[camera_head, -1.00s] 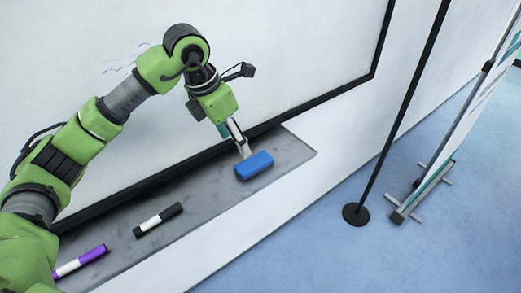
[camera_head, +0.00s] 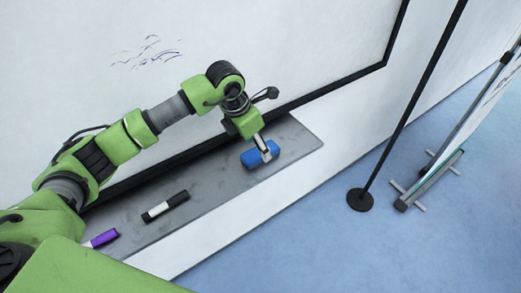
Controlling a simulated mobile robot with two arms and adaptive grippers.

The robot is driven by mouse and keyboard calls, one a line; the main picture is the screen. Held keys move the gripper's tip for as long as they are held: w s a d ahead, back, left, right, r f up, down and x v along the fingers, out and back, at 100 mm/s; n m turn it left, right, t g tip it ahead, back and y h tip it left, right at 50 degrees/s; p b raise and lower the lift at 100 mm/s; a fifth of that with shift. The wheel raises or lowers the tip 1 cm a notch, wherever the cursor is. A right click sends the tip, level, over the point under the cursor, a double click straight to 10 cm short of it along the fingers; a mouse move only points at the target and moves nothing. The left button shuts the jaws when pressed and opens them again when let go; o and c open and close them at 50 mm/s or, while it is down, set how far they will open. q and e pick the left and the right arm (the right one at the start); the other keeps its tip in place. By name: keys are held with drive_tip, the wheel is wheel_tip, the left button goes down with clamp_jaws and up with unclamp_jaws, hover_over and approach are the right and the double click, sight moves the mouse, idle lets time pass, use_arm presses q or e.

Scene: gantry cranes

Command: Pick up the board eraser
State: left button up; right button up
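The blue board eraser (camera_head: 251,159) lies on the grey tray (camera_head: 215,192) below the whiteboard, near the tray's right end. My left gripper (camera_head: 265,152) is right at the eraser, with its fingers pointing down over it. One finger shows against the eraser's top and near side; the other finger is hidden, so I cannot tell whether the gripper is closed on it. The eraser appears to rest on the tray. My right gripper is not in view.
A black-and-white marker (camera_head: 166,206) and a purple marker (camera_head: 103,239) lie on the tray to the left. The whiteboard (camera_head: 200,45) with scribbles stands behind. A black pole on a round base (camera_head: 360,200) and a display stand (camera_head: 430,180) are on the blue floor to the right.

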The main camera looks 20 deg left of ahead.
use_arm(q)
drive_tip(key=shift+p+x, duration=0.3)
drive_tip(key=shift+x, duration=0.75)
drive_tip(key=shift+d+f, duration=0.1)
drive_tip(key=shift+f, duration=0.2)
drive_tip(key=c, duration=1.2)
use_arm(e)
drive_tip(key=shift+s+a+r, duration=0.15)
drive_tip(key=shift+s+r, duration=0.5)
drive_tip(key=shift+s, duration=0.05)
use_arm(q)
drive_tip(key=shift+w, duration=0.1)
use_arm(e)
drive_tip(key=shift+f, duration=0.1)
